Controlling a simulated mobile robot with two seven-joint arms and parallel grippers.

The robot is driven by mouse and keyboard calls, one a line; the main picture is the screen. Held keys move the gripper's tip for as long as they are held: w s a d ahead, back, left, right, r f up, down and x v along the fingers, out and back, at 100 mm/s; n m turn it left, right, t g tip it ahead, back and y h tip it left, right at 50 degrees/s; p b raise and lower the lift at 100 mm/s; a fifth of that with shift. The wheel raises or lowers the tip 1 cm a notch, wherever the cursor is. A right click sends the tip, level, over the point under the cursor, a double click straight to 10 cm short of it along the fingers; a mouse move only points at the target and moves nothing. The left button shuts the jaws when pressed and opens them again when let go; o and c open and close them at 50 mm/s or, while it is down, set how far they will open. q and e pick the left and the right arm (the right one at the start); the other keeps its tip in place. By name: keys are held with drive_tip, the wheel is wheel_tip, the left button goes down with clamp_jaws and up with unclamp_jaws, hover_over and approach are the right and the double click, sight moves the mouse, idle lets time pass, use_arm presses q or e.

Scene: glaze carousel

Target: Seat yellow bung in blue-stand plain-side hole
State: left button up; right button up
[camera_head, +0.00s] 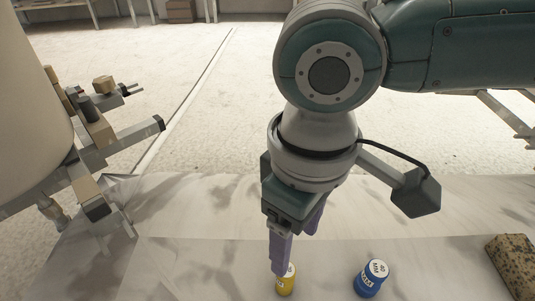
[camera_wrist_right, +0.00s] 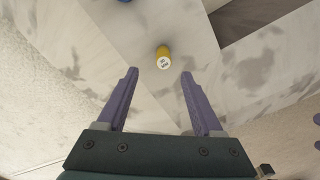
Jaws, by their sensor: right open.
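The yellow bung (camera_head: 288,284) stands upright on the grey marbled surface, with a printed white top. It also shows in the right wrist view (camera_wrist_right: 163,57), just beyond the gap between the fingertips. My right gripper (camera_head: 292,258) points down with its purple fingers apart and empty. One finger covers part of the yellow bung in the head view. In the right wrist view, my right gripper (camera_wrist_right: 159,73) is open. Two purple tips at that view's right edge look like my left gripper, mostly cut off. I cannot make out a blue stand or its plain-side hole.
A blue bung (camera_head: 369,281) with a labelled white top stands to the right of the yellow one. A speckled brown block (camera_head: 513,266) lies at the right edge. A pale column (camera_head: 28,115) with projecting arms stands at left. Surface between the bungs is clear.

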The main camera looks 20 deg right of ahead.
sight(286, 276)
drive_tip(key=shift+w+d+f, duration=0.15)
drive_tip(key=shift+f, duration=0.35)
drive_tip(key=f+b, duration=0.2)
drive_tip(key=f, duration=0.1)
drive_tip(key=f+b, duration=0.1)
drive_tip(key=shift+a+f, duration=0.2)
drive_tip(key=shift+a, duration=0.15)
use_arm(q)
drive_tip(key=f+b, duration=0.1)
drive_tip(key=f, duration=0.1)
drive_tip(key=f+b, duration=0.2)
drive_tip(key=f, duration=0.1)
drive_tip(key=f+b, duration=0.1)
drive_tip(key=f, duration=0.1)
drive_tip(key=shift+a+f, duration=0.4)
use_arm(e)
drive_tip(key=f, duration=0.5)
drive_tip(key=shift+s+a, duration=0.2)
drive_tip(key=shift+a, duration=0.05)
use_arm(q)
drive_tip(key=shift+r, duration=0.15)
use_arm(e)
drive_tip(key=shift+r, duration=0.1)
use_arm(q)
drive_tip(key=shift+d, duration=0.1)
drive_tip(key=shift+d, duration=0.1)
use_arm(e)
clamp_jaws()
